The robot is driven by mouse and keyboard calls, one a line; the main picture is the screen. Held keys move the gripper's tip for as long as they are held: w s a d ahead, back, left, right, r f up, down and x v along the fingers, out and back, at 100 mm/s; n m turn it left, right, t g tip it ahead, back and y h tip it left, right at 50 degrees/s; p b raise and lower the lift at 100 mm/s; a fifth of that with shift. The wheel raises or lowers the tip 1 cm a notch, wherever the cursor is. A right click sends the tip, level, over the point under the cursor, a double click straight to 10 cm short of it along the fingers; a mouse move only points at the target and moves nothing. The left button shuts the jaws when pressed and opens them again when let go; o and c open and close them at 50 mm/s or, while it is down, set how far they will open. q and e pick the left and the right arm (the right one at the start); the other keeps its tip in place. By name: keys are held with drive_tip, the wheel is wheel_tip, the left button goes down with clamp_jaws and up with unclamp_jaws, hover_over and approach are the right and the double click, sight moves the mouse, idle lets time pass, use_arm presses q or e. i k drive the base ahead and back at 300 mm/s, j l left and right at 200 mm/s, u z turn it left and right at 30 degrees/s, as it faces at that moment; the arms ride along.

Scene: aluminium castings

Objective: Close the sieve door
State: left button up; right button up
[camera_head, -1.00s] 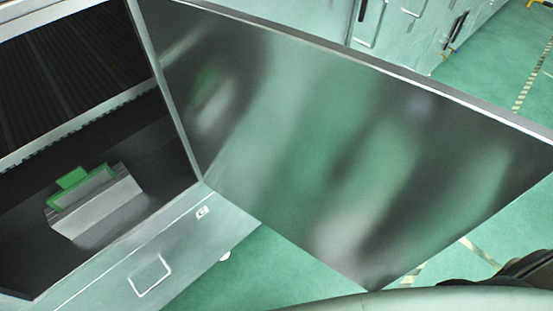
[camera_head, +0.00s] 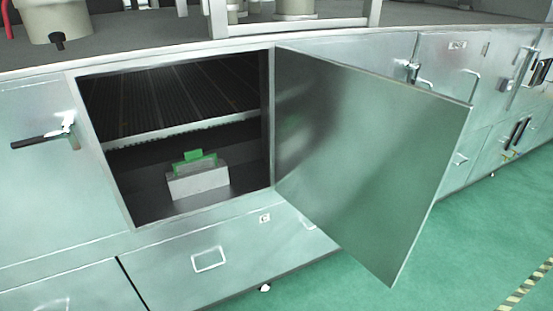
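The sieve door (camera_head: 365,155) is a flat, shiny metal panel. It stands wide open, swung out to the right from its hinge side at the right edge of the opening. The sieve opening (camera_head: 120,200) shows a dark interior with a ribbed sieve surface (camera_head: 170,98). A light grey block with a green part on top (camera_head: 197,178) sits inside on the dark floor. Neither of my grippers shows in the head view.
The machine's metal front runs on to the right with more closed doors and handles (camera_head: 471,85). A black-handled latch (camera_head: 45,138) is left of the opening. Below is a closed panel with a recessed handle (camera_head: 208,259). Green floor (camera_head: 450,255) is clear at the lower right.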

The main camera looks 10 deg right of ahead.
sight(365, 157)
drive_tip(key=i+l+u, duration=0.1)
drive_tip(key=l+u, duration=0.25)
drive_tip(key=u, duration=0.15)
drive_tip(key=l+u, duration=0.8)
drive_tip(key=u, duration=0.15)
drive_tip(key=k+l, duration=0.1)
drive_tip(key=l, duration=0.35)
drive_tip(key=k+l, duration=0.1)
drive_tip(key=l, duration=0.85)
drive_tip(key=k+l, duration=0.15)
drive_tip(key=l, duration=0.35)
drive_tip(key=k+l, duration=0.1)
drive_tip(key=l, duration=0.35)
